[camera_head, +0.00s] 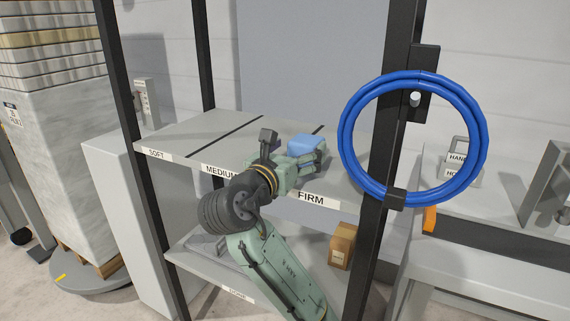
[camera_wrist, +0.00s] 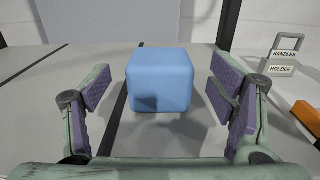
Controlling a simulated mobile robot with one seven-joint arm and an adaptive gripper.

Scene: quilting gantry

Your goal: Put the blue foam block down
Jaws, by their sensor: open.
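The blue foam block (camera_head: 305,145) rests on the upper shelf board, upright, beyond my gripper. In the wrist view the blue foam block (camera_wrist: 160,80) stands just to the right of a dark dividing line, on the section labelled FIRM (camera_head: 311,199); its left side hides part of the line. My gripper (camera_head: 294,144) is open above that board. In the wrist view my gripper (camera_wrist: 158,90) has one finger left and one right of the block, with a clear gap on both sides. My gripper hides part of the board in the head view.
The upper shelf (camera_head: 190,135) has bare SOFT and MEDIUM sections to the left. A dark post (camera_head: 378,220) with a blue hose ring (camera_head: 358,178) stands close on the right. A handles holder (camera_wrist: 284,62) stands farther right.

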